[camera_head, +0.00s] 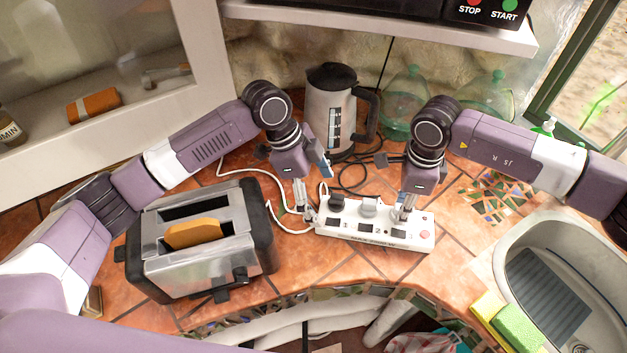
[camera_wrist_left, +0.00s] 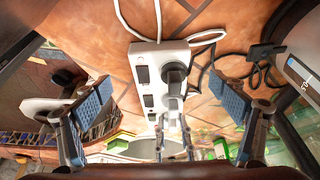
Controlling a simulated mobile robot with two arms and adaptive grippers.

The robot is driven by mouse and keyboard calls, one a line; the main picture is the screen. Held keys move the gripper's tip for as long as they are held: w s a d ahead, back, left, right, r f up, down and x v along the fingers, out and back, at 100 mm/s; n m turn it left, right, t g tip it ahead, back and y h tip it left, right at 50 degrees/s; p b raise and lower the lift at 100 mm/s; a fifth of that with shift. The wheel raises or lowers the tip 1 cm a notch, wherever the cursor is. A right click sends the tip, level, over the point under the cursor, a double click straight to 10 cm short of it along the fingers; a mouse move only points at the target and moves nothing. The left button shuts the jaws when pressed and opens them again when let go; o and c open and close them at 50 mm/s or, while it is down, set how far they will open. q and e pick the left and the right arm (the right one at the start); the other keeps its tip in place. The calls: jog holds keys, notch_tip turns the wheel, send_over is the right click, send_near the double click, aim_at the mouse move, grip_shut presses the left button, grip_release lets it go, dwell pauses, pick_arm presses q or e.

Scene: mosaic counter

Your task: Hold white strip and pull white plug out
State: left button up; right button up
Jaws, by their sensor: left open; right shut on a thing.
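The white strip (camera_head: 352,231) lies on the tiled counter; it also shows in the left wrist view (camera_wrist_left: 146,60). The white plug (camera_head: 369,207) sits in it between a black plug (camera_head: 337,203) and my right gripper. In the left wrist view the white plug (camera_wrist_left: 174,103) is just beyond the black plug (camera_wrist_left: 175,73). My right gripper (camera_head: 402,215) is shut on the white strip toward its right end; its fingertips are partly hidden. My left gripper (camera_head: 309,215) is open and empty by the strip's left end, its blue-padded fingers (camera_wrist_left: 160,103) wide apart.
A toaster (camera_head: 205,258) with a slice of bread stands at left. A kettle (camera_head: 329,112) stands behind the strip. White and black cables lie around it. A sink (camera_head: 508,240) with sponges (camera_head: 516,325) at its edge is at right.

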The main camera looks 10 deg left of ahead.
aim_at(331, 212)
pick_arm(q)
jog(key=x, duration=0.5)
jog(key=shift+d+f, duration=0.15)
jog(key=shift+f, duration=0.15)
jog(key=shift+c, duration=0.3)
jog(key=c, duration=2)
jog(key=o, duration=2.1)
jog(key=shift+c, duration=0.2)
jog(key=shift+c, duration=0.4)
jog(key=c, duration=0.9)
jog(key=shift+o, duration=0.2)
